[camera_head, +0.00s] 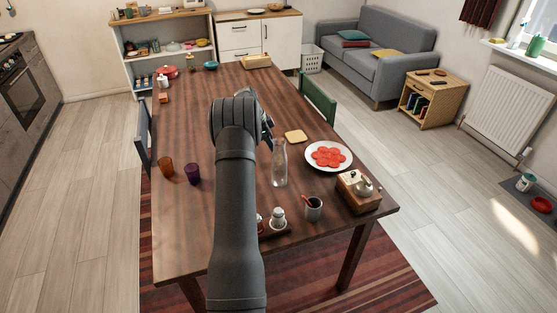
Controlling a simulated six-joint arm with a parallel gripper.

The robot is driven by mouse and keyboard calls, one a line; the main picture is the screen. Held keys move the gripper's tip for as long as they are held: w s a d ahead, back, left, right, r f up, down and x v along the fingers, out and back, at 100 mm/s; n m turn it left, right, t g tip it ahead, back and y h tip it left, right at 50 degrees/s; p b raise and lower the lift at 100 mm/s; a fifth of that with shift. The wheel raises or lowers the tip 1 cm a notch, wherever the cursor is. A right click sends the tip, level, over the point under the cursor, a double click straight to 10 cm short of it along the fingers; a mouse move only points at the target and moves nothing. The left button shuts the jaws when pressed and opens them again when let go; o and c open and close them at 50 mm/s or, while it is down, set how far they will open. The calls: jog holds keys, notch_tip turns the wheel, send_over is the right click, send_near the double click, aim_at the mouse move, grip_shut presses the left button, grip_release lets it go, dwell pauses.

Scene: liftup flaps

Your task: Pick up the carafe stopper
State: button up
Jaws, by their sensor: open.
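A clear glass carafe (279,168) stands upright on the wooden table, right of my arm. Its narrow neck rises close to my gripper (270,130). I cannot make out the stopper; it is too small, clear or hidden behind my gripper to tell. My gripper is above the table at the far end of my dark grey arm, pointing away and mostly hidden by my wrist. It is open, and I see nothing held in it.
A plate of red slices (328,156) and a bread slice (296,136) lie right of the carafe. A cup (313,209), a wooden box (357,192) and shakers (278,217) stand nearer. Orange (165,170) and purple (192,174) glasses stand left. The table's middle left is clear.

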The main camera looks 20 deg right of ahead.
jog(key=x, duration=0.8)
jog(key=shift+s+d, duration=0.15)
jog(key=shift+s, duration=0.15)
jog(key=c, duration=1.1)
